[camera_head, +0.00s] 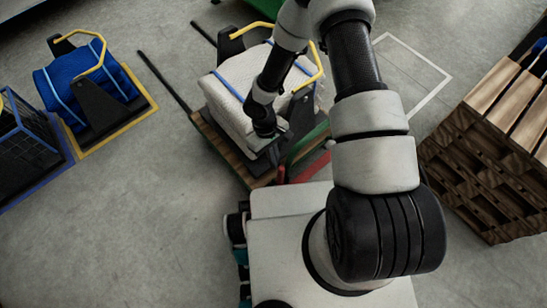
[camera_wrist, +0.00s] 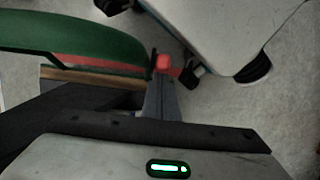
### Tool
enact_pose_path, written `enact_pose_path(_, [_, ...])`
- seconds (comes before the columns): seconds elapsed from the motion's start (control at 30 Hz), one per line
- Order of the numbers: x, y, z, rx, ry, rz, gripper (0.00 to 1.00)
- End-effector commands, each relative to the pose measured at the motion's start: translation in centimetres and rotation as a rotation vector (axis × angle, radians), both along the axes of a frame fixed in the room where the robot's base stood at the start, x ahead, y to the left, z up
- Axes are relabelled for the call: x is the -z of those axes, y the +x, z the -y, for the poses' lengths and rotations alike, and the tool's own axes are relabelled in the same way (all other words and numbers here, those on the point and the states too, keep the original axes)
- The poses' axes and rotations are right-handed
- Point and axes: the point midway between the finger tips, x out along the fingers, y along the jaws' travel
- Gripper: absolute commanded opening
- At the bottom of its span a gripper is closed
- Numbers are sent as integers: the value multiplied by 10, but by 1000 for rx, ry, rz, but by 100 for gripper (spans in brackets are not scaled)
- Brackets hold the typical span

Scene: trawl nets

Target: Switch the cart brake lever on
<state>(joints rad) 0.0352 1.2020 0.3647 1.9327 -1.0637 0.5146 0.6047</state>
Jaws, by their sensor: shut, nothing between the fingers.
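The cart (camera_head: 222,152) has a wooden deck carrying a white net bundle (camera_head: 232,88) and stands at the upper middle of the head view. A green curved bar (camera_head: 305,143) and a red part (camera_head: 312,168) are at its near right corner. In the wrist view the green bar (camera_wrist: 75,42) spans the upper left, and a small red knob (camera_wrist: 163,62), perhaps the brake lever's end, is at the centre. My gripper (camera_wrist: 160,88) is shut and empty, with its tip close to the knob. I cannot tell whether they touch. The lever's shaft is hidden.
A blue net bundle (camera_head: 68,77) sits in a yellow-edged floor bay at left, beside a dark crate (camera_head: 25,140). A wooden stack (camera_head: 490,145) stands at right. My white base is close to the cart's near corner. Floor at lower left is clear.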

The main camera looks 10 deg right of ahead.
Motion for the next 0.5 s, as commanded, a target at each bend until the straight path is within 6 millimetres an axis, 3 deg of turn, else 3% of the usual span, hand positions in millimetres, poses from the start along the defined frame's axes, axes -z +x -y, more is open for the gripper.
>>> enact_pose_path(0.23, [-2,-20,13,-3,-2,-1,0])
enact_pose_path(0.5, [-4,-23,15,-1,-1,-2,0])
